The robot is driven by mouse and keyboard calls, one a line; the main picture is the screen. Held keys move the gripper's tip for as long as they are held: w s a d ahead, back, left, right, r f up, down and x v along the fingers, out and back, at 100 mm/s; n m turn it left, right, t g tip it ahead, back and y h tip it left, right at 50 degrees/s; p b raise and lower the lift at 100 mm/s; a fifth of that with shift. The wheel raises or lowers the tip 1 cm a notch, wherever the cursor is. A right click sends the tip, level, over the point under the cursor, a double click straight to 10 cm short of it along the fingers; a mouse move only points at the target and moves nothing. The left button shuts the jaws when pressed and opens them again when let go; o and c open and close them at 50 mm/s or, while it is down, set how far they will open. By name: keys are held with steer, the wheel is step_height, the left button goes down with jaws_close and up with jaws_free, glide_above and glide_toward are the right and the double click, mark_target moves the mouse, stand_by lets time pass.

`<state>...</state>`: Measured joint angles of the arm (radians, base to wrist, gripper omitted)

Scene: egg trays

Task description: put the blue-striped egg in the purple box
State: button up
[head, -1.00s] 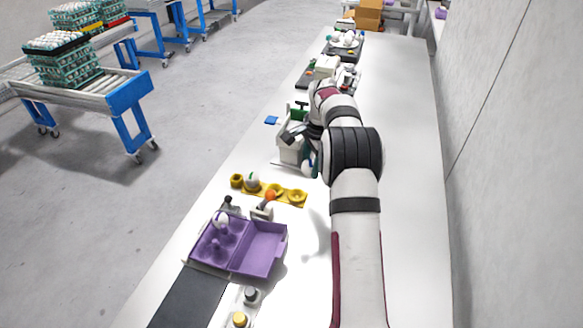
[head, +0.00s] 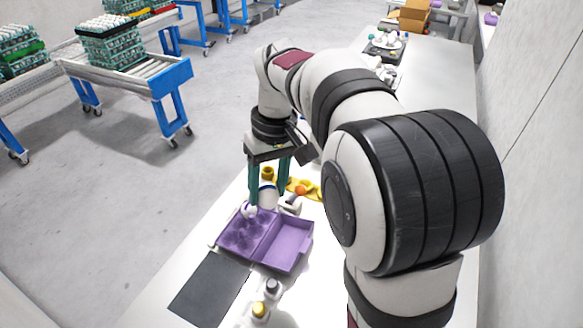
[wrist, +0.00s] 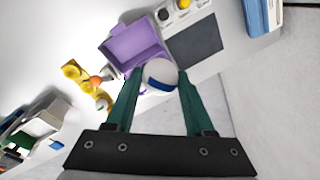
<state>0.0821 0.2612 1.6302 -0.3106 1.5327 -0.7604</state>
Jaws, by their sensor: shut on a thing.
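The blue-striped egg (head: 267,197) is white with a dark blue band. It is between the two green fingers of my gripper (head: 268,202), which is shut on it, and it also shows in the wrist view (wrist: 160,74). The purple box (head: 288,245) lies open on the table, with its cupped half on the left and its flat lid half on the right. My gripper holds the egg near the back edge of the cupped half. A whitish egg-like thing (head: 249,211) is at the box's back left corner. The wrist view shows mostly the lid half (wrist: 138,45); my gripper hides part of the box.
A yellow egg holder (head: 306,186) with an orange item (head: 300,190) is just behind the box. A small grey-white object (head: 291,203) stands between them. A dark mat (head: 209,289) lies in front, with yellow- and dark-topped items (head: 259,309) beside it.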

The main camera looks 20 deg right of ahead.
steer(key=w+a+f+n, duration=0.2)
steer(key=f+n, duration=0.3)
steer(key=f, duration=0.2)
steer(key=w+a+f+n+g+h, duration=0.1)
steer(key=w+a+f+n, duration=0.1)
steer(key=f+n, duration=0.3)
steer(key=w+a+f+n, duration=0.2)
steer(key=f+n, duration=0.3)
steer(key=f, duration=0.5)
steer(key=shift+w+f+g+h, duration=0.1)
steer(key=shift+f+g+h, duration=0.1)
steer(key=shift+g+h, duration=0.1)
steer(key=shift+f, duration=0.3)
steer(key=o, duration=0.9)
steer(key=r, duration=0.5)
steer(key=w+r, duration=0.1)
steer(key=r, duration=0.4)
steer(key=w+r, duration=0.1)
steer(key=r, duration=0.4)
steer(key=shift+w+d+r, duration=0.1)
steer(key=shift+w+r, duration=0.15)
steer(key=shift+r, duration=0.1)
